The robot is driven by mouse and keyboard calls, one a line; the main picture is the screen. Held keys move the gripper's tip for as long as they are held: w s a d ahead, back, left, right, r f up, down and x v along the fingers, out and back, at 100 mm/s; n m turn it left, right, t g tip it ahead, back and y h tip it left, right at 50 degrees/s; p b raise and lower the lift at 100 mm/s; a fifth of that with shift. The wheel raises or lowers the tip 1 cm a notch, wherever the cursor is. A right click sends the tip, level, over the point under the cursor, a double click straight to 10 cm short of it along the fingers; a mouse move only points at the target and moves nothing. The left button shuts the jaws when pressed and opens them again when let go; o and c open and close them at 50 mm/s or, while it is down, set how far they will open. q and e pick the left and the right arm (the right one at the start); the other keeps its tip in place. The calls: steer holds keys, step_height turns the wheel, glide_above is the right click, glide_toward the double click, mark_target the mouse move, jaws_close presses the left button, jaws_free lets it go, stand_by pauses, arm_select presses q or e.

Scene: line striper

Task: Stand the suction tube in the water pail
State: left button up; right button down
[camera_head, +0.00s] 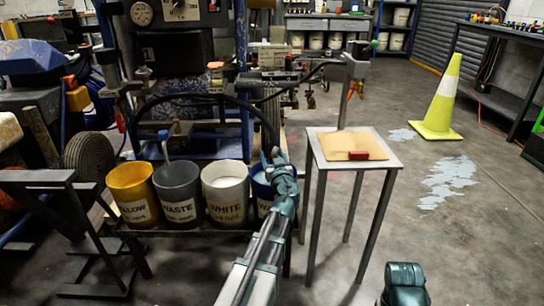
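The blue water pail (262,188) stands at the right end of a row of pails, partly hidden by my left arm. My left gripper (274,157) is over this pail's rim area. A black hose (205,97) arcs over the pails and comes down at my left gripper. The suction tube cannot be made out clearly there, and I cannot tell whether the fingers are shut on it. A short blue-topped tube (164,143) stands up from the waste pail (178,195). My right gripper is not in view; only a teal part of my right arm shows at bottom right.
The white pail (225,190) and yellow pail (133,193) share the low rack. A small metal table (330,137) with a tan board (348,143) and red block (372,153) stands close to the right. A cone (440,105) stands farther right. Floor at right is mostly clear.

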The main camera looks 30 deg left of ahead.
arm_select(q)
steer(key=v, duration=1.2)
stand_by(0.6)
